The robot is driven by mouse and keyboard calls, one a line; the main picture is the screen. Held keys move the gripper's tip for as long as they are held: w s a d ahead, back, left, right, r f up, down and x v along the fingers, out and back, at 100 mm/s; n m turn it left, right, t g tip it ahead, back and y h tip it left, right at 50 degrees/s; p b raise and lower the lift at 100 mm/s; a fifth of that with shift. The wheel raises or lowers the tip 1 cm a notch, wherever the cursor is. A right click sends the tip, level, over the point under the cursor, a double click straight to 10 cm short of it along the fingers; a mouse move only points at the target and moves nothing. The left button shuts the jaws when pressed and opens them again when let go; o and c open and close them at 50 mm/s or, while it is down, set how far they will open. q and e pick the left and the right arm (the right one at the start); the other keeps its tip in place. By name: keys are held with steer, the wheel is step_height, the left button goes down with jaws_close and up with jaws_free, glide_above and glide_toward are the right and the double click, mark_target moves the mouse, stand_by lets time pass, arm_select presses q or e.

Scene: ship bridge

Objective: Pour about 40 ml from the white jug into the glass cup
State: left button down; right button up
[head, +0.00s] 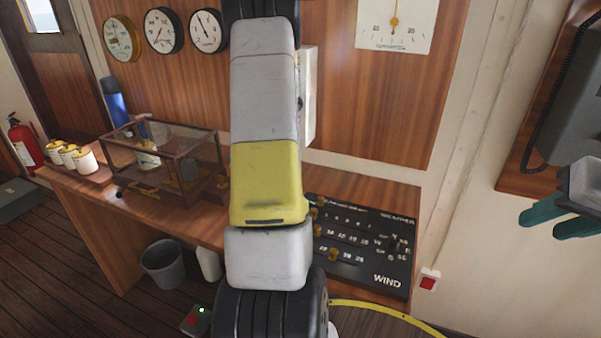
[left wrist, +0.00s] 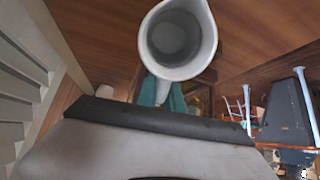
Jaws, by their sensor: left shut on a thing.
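The white jug (left wrist: 152,48) is in the left wrist view, seen from above through its round mouth. Its handle (left wrist: 163,90) points towards my left gripper (left wrist: 165,97), whose teal fingers are shut on it. The jug's inside looks grey, and I cannot tell how much liquid it holds. The left gripper and the jug do not show in the head view. My right gripper (head: 553,222) is at the right edge of the head view, its teal fingers apart with nothing between them. I cannot make out the glass cup in either view.
A wooden desk (head: 385,185) carries a glass-sided case (head: 165,160), several white mugs (head: 70,156), a blue flask (head: 115,103) and a black WIND panel (head: 365,255). A grey bin (head: 165,266) stands below. My arm blocks the middle of the head view.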

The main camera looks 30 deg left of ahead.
arm_select(q)
steer(key=shift+a, duration=0.1)
stand_by(0.3)
steer(key=shift+s+a+h, duration=0.1)
steer(key=shift+a+h, duration=0.25)
steer(key=shift+h, duration=0.15)
steer(key=a+h, duration=0.1)
steer(key=h, duration=0.1)
steer(key=s+a+t+h+b, duration=0.1)
steer(key=a+h, duration=0.1)
steer(key=shift+a+t+h, duration=0.25)
steer(key=shift+t+h, duration=0.05)
step_height(320, 180, up, 10)
steer(key=h, duration=0.2)
steer(key=shift+a+r+t+b, duration=0.2)
steer(key=shift+a+t+b, duration=0.05)
steer(key=shift+t+b, duration=0.15)
stand_by(1.5)
